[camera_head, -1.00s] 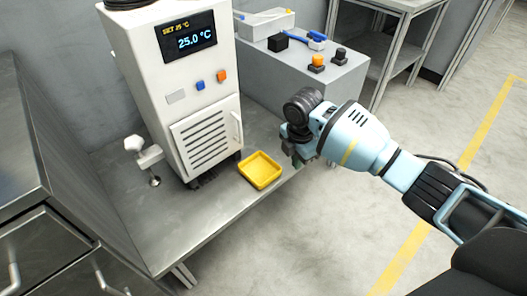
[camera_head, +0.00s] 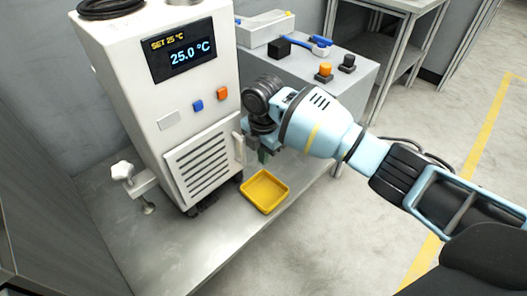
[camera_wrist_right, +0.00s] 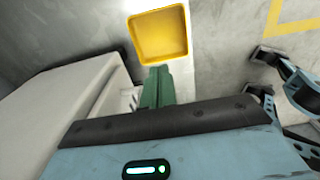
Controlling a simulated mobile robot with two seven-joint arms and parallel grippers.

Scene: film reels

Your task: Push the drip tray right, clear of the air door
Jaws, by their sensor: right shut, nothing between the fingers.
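The drip tray (camera_head: 264,191) is a shallow yellow square dish. It lies flat on the grey bench, in front of the right end of the louvred air door (camera_head: 203,160) on the white chiller. My right gripper (camera_head: 264,157) is shut and empty, held just behind the tray, beside the door's handle (camera_head: 240,146). In the right wrist view the green fingers (camera_wrist_right: 157,86) point at the tray (camera_wrist_right: 159,35), which lies just beyond their tips. Whether they touch it I cannot tell. My left gripper is not in view.
The metal bench (camera_head: 190,250) is clear in front of the chiller, and its front edge runs close past the tray. A white clamp knob (camera_head: 122,170) stands at left. A grey box (camera_head: 350,85) with buttons stands behind my right arm.

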